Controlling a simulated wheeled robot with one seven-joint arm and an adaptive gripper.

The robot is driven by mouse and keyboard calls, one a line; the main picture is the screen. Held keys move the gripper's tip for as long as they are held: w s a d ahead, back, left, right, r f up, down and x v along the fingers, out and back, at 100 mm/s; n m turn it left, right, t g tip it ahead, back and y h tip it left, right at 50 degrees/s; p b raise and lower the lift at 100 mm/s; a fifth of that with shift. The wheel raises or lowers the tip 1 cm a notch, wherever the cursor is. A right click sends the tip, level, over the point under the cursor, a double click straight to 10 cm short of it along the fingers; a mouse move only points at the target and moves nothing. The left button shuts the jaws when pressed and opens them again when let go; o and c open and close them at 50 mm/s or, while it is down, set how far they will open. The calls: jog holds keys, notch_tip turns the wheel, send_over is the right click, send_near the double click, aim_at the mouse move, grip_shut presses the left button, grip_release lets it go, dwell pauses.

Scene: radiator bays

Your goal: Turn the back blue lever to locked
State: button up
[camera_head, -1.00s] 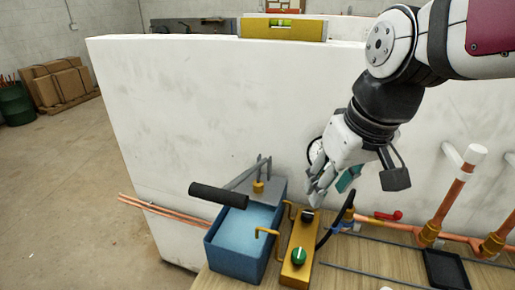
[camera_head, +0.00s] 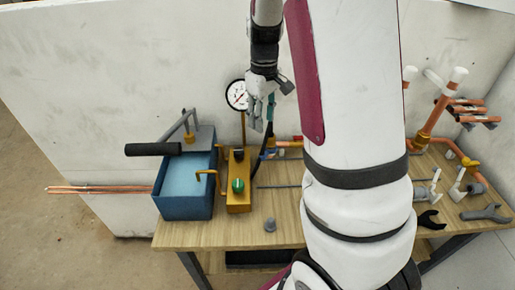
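My gripper (camera_head: 270,106) hangs above the back of the bench, just right of the pressure gauge, with its fingers spread apart. A small teal piece (camera_head: 271,107) shows between or behind the fingers; I cannot tell whether it is a lever handle or part of my gripper, or whether anything touches it. No blue lever shows clearly. A brass block (camera_head: 238,203) with a green knob (camera_head: 238,185) and a black knob (camera_head: 238,154) stands below and left of my gripper. A red handle (camera_head: 297,138) shows at the back pipe. My arm hides the bench's middle.
A blue water tank (camera_head: 184,205) with a black-handled pump lever (camera_head: 153,149) stands at left. The gauge (camera_head: 237,95) rises behind the brass block. Copper pipes (camera_head: 438,117) and wrenches (camera_head: 486,213) are at right. A grey cap (camera_head: 270,225) lies on the bench (camera_head: 230,235) near the front.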

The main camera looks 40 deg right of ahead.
aim_at(262, 153)
notch_tip(262, 153, down, 13)
jog(key=shift+f+p, duration=0.2)
jog(key=shift+p, duration=0.2)
grip_shut()
